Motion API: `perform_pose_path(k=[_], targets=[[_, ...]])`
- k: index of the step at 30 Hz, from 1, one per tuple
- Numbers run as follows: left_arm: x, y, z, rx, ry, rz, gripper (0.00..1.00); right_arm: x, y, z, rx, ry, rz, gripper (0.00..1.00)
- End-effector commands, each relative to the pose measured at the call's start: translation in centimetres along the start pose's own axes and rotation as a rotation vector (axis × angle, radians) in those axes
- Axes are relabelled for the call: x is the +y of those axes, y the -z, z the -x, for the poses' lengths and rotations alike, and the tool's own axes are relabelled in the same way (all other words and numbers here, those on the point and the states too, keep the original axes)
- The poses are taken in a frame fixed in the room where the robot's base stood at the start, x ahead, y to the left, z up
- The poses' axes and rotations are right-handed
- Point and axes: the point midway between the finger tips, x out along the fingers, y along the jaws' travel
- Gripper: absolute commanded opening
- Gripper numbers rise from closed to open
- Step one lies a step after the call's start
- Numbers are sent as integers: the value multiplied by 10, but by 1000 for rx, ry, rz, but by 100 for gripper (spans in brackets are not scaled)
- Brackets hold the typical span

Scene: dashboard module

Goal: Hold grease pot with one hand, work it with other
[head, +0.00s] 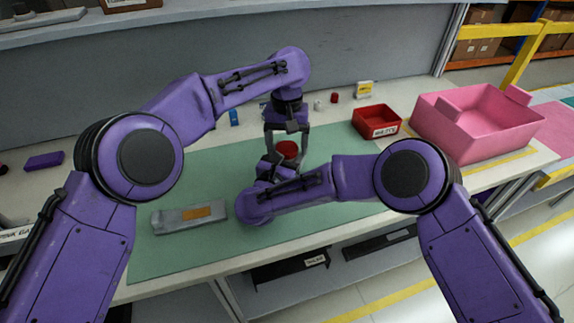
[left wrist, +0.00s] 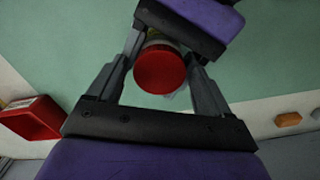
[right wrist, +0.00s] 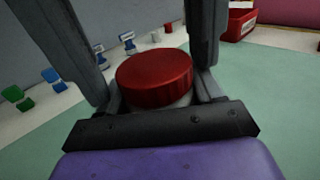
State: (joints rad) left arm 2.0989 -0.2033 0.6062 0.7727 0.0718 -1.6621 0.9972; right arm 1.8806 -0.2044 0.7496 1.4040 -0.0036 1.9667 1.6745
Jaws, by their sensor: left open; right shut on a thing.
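The grease pot shows as a red round lid (head: 287,149) over the green mat (head: 175,245); its lower body is mostly hidden. My left gripper (head: 287,143) reaches down from above, open, with its fingers on either side of the lid. In the left wrist view the red lid (left wrist: 160,69) lies between the fingers, with a gap visible on the right. My right gripper (head: 281,168) is low at the pot's near side, shut on the pot. In the right wrist view the lid (right wrist: 155,77) tops a pale body between the fingers.
A grey block with an orange patch (head: 190,216) lies on the mat at left. A red bin (head: 377,122) and a pink crate (head: 478,123) stand at right. Small items, including a blue one (head: 233,117), stand behind the mat.

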Motion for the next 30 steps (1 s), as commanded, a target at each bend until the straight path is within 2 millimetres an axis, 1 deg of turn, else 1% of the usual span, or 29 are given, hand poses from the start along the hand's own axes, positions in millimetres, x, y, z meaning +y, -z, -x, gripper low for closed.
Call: perform_pose_path(k=[6, 7, 8, 9, 12, 15, 21, 22, 29, 30], targets=[[0, 0, 0, 0, -1, 0, 80, 0, 0, 0, 0, 0, 0, 0], [0, 0, 0, 0, -1, 0, 73, 0, 0, 0, 0, 0, 0, 0], [0, 0, 0, 0, -1, 1, 64, 0, 0, 0, 0, 0, 0, 0], [0, 0, 0, 0, -1, 1, 50, 0, 0, 0, 0, 0, 0, 0], [0, 0, 0, 0, -1, 1, 22, 0, 0, 0, 0, 0, 0, 0], [0, 0, 0, 1, -1, -17, 22, 0, 0, 0, 0, 0, 0, 0], [0, 0, 0, 1, 0, -257, 22, 0, 0, 0, 0, 1, 0, 0], [0, 0, 0, 1, 0, -274, 22, 0, 0, 0, 0, 1, 0, 0], [0, 0, 0, 2, 0, -288, 22, 0, 0, 0, 1, 1, 0, 0], [0, 0, 0, 2, 0, -287, 62, 0, 0, 0, 1, 1, 0, 0]])
